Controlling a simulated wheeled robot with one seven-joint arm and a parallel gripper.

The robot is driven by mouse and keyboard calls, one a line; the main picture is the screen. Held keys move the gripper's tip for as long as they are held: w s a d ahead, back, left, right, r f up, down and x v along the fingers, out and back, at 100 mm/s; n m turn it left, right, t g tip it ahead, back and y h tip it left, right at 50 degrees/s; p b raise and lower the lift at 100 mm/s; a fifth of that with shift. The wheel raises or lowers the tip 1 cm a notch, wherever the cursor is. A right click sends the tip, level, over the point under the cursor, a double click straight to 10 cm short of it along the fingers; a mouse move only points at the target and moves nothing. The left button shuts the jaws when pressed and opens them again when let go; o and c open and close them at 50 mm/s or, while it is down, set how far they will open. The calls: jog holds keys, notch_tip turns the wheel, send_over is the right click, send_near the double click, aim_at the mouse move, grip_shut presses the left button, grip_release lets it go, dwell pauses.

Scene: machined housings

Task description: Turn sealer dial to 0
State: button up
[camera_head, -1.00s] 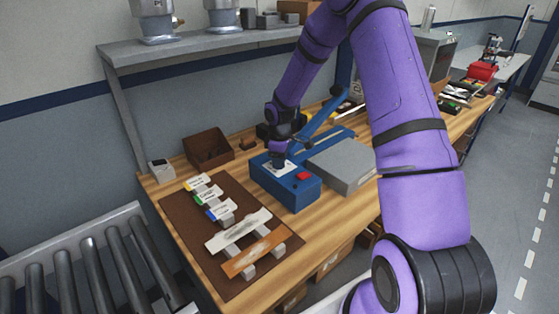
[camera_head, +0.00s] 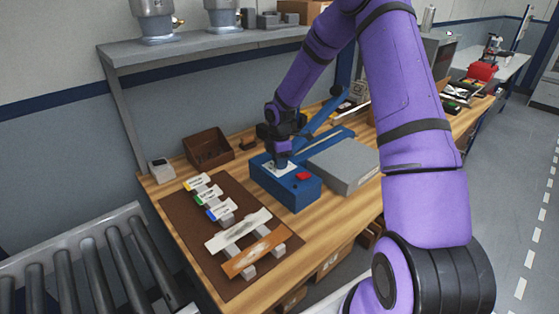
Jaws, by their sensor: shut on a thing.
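The blue sealer (camera_head: 290,193) stands on the wooden workbench, with a red button (camera_head: 304,176) on its top and a white dial plate (camera_head: 270,169) to the left of the button. Its blue lever arm slopes up behind my gripper. My gripper (camera_head: 281,163) points down over the white plate and is shut on the sealer dial. The dial is hidden by the fingers, so its pointer and setting cannot be read.
A grey flat box (camera_head: 343,165) stands close to the sealer's right. A brown mat (camera_head: 176,215) with labelled tags and strips lies at the front left. A brown bin (camera_head: 208,149) is behind it. A grey shelf (camera_head: 205,46) hangs above, and a roller conveyor (camera_head: 75,265) is at lower left.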

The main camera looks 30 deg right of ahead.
dwell(0.3)
jog(key=o, duration=0.9)
notch_tip(320, 180, up, 11)
jog(key=shift+f, duration=0.1)
dwell(0.4)
jog(key=s+a+r+m+t+h, duration=0.1)
jog(key=s+a+r+m, duration=0.25)
jog(key=s+r, duration=0.55)
jog(key=s+a+r+m+t+h, duration=0.1)
jog(key=s+a+r+m, duration=0.25)
jog(key=s+r, duration=0.5)
jog(key=s+r+m+t, duration=0.1)
jog(key=s+r+m, duration=0.1)
jog(key=s, duration=0.4)
jog(key=s+a+r+m+t+y, duration=0.1)
jog(key=s+r+m, duration=0.1)
jog(key=s+m, duration=0.2)
jog(key=s+a+r+m+t+y, duration=0.1)
jog(key=s+r+m, duration=0.1)
jog(key=s, duration=0.7)
jog(key=shift+a+r+m, duration=0.1)
jog(key=shift+r+m, duration=0.3)
jog(key=shift+r, duration=0.1)
